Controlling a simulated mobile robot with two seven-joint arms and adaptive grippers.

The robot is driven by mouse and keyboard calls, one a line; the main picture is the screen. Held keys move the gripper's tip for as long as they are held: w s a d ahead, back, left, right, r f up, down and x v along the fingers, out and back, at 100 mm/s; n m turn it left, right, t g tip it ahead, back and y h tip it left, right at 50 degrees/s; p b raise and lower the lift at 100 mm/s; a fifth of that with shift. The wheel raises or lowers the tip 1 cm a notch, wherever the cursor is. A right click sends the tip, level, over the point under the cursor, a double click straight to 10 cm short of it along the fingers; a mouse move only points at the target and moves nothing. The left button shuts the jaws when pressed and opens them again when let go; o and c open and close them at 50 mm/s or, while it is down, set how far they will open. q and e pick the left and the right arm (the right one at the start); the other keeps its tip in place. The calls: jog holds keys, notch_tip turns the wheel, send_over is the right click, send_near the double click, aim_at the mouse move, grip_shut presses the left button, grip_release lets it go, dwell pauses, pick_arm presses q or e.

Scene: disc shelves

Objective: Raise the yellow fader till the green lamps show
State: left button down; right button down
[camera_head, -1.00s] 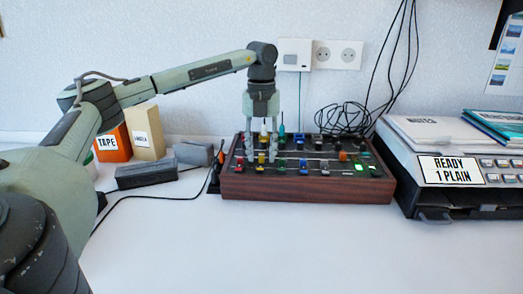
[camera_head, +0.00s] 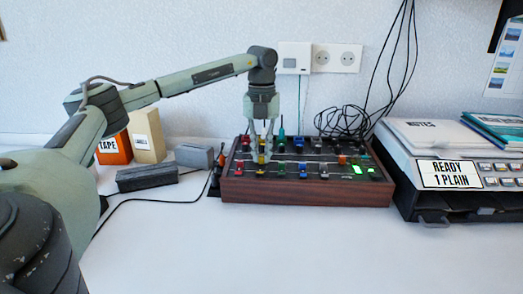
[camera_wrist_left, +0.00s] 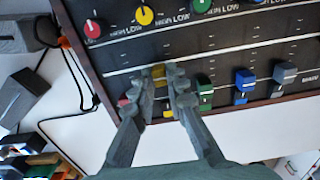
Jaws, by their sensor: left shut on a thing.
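The yellow fader cap (camera_wrist_left: 158,71) sits on the front row of a wooden-sided mixer panel (camera_head: 305,190). My left gripper (camera_head: 262,154) reaches down over the left part of the panel. In the left wrist view its two fingers (camera_wrist_left: 163,88) stand on either side of the yellow cap and are shut on it. The fingers hide part of the cap and its slot. A green lamp (camera_head: 357,169) glows at the panel's right front. My right gripper is out of view.
A red fader (camera_wrist_left: 122,101) and a green fader (camera_wrist_left: 205,90) flank the yellow one closely. Knobs stand behind. Black cables (camera_head: 342,121) coil behind the panel. A printer-like machine (camera_head: 450,172) stands at right. The front table is clear.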

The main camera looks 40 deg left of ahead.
aim_at(262, 156)
pick_arm(q)
jog(key=c, duration=1.5)
grip_release()
jog(key=shift+c, duration=0.2)
jog(key=shift+r, duration=0.15)
notch_tip(262, 156, up, 12)
jog(key=shift+d+f, duration=0.1)
jog(key=shift+f, duration=0.1)
